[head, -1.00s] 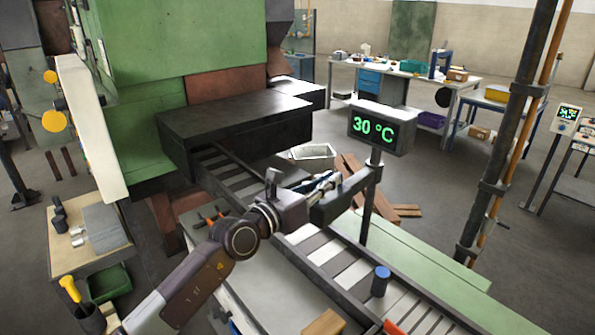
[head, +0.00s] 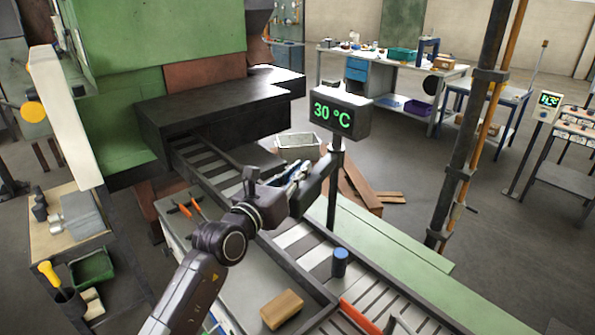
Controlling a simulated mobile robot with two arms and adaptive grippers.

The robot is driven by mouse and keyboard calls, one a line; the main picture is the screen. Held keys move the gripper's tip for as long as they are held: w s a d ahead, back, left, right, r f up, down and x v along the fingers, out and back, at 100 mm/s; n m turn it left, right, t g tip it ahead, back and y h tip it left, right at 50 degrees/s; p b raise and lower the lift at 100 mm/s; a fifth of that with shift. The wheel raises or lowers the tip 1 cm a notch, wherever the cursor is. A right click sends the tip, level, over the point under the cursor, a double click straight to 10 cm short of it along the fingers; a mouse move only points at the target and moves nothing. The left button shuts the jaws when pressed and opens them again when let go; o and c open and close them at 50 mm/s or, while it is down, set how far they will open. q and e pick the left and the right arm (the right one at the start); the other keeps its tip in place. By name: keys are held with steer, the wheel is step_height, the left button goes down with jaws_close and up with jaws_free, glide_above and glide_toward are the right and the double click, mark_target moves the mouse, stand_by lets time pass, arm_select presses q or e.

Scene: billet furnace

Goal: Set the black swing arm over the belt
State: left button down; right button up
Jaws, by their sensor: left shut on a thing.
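The black swing arm (head: 317,187) is a short dark bar on the post that carries the 30 °C display (head: 340,113). It slants from the post down towards the front left, and its free end is above the belt (head: 318,252). My left gripper (head: 294,174) is shut on the swing arm from its left side. The fingertips are partly hidden, so the exact contact is hard to see. My right gripper is out of view.
The dark furnace mouth (head: 213,112) stands behind at the belt's far end. A wooden block (head: 282,309) lies on the near table, with orange-handled tools (head: 192,207) further back. A leaning pole (head: 472,130) stands to the right. Green planks (head: 390,235) run behind the belt.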

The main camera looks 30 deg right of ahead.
arm_select(q)
steer(key=c, duration=2)
jaws_free()
steer(key=v, duration=1.2)
steer(key=shift+w, duration=0.1)
